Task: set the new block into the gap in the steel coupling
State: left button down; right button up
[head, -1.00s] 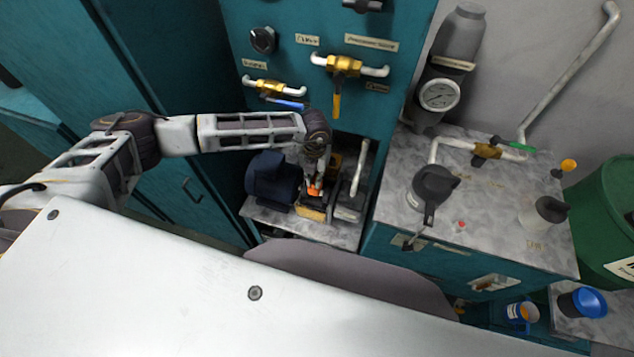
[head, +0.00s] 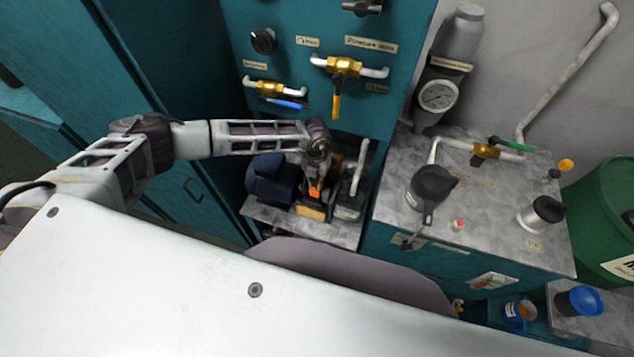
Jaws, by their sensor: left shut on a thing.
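My left gripper (head: 315,180) reaches down over the motor assembly on the low grey shelf, its arm coming in from the left. It is shut on a small orange-red thing (head: 315,190), which looks like the new block; the fingers partly cover it. The steel coupling and its gap are hidden behind my gripper and wrist, so I cannot tell whether the block is in the gap, touching it or apart. The dark blue motor (head: 268,180) stands just left of the gripper. A yellowish block-shaped part (head: 311,212) sits just in front. My right gripper is not in view.
A teal panel with brass valves (head: 343,66) rises behind the shelf (head: 290,222). A white vertical pipe (head: 360,168) stands right of the gripper. The grey counter (head: 480,215) to the right holds a dark-lidded can (head: 432,185) and a pot (head: 541,214). A green drum (head: 605,210) stands far right.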

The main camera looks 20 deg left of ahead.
pick_arm(q)
jog(key=shift+f, duration=0.95)
jog(key=shift+w+f+p, duration=0.2)
jog(key=shift+f+p, duration=0.1)
jog(key=shift+f, duration=0.1)
jog(key=shift+f, duration=0.15)
jog(key=c, duration=1.5)
grip_release()
jog(key=shift+o, duration=0.2)
notch_tip(320, 180, up, 12)
jog(key=b, duration=0.1)
